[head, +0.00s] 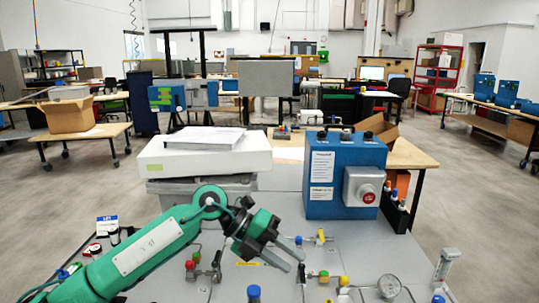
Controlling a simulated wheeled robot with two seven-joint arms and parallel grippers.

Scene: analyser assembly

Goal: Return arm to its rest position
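My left arm (150,250) is green and reaches in from the lower left over the grey work surface. Its dark gripper (296,264) is at the middle of the view, pointing down and to the right. Its two grey fingers are apart, with nothing visible between them. It is in front of the blue analyser box (347,160), above the small valves and fittings on the surface. Whether the fingertips touch anything below cannot be told. My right arm and gripper are not in view.
The blue box carries a red button (368,197). A white device (205,158) with papers on top stands behind my arm. A round gauge (389,286) and a flowmeter (445,264) are at the lower right. A cardboard box (68,114) sits on a table at the left.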

